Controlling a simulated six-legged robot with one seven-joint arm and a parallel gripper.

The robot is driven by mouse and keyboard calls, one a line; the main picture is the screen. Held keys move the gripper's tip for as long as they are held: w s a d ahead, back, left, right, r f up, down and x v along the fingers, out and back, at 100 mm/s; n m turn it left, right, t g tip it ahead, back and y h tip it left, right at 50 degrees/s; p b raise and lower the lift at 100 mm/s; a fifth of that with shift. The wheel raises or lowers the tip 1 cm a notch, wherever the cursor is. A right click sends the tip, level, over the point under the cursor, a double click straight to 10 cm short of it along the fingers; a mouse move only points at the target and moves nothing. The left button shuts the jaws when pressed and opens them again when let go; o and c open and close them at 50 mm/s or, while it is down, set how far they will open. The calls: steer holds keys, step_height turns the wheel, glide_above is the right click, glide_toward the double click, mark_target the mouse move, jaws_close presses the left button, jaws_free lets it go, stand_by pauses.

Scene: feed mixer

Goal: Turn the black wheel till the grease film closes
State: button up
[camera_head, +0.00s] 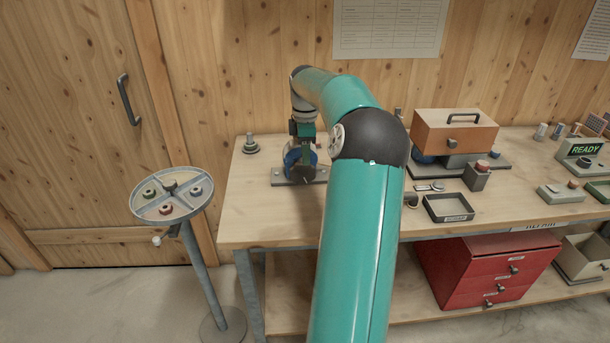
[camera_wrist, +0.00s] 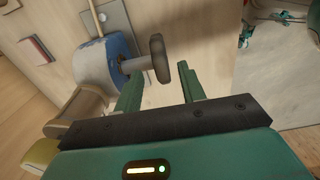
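The black wheel (camera_wrist: 159,58) shows in the wrist view as a dark, thick disc on a short grey shaft. The shaft comes out of a round blue and grey housing (camera_wrist: 95,68). My gripper (camera_wrist: 161,74) is open, with its two green fingers spread. The wheel appears between and just beyond the fingertips, with a gap to the right finger; whether the left finger touches the shaft I cannot tell. In the head view the blue housing (camera_head: 292,158) stands on the bench's left part, with my gripper above it and partly covering it. No grease film can be made out.
The wooden bench (camera_head: 255,210) carries an orange-brown box (camera_head: 453,131), a black tray (camera_head: 448,208) and a READY sign (camera_head: 585,149) to the right. A small grey cone-like part (camera_head: 251,146) stands left of the housing. A round stand (camera_head: 172,194) is left of the bench.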

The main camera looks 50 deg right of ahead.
mark_target(305, 184)
step_height(305, 184, down, 9)
steer(key=shift+r, duration=0.2)
steer(key=shift+c, duration=0.2)
jaws_close()
